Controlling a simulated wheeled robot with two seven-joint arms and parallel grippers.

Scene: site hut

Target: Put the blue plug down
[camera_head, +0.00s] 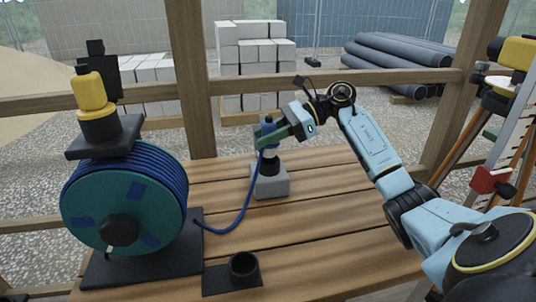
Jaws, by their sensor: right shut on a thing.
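The blue plug (268,129) is upright between the fingers of my right gripper (266,137), which is shut on it. It is directly above a grey block (270,184) on the wooden table. A pale piece shows between plug and block; I cannot tell whether the plug is seated in it. A blue cable (241,220) hangs from the plug and curves down left to the cable reel (125,208). A black round holder (243,268) on a flat base stands at the table's front, empty as far as I see. My left gripper is not in view.
The wooden table (330,220) is clear right of the block. A yellow and black object (92,97) stands above the reel. Wooden rails and posts (190,80) frame the table's back. A tripod instrument (507,75) stands at the right, with a red piece (492,181).

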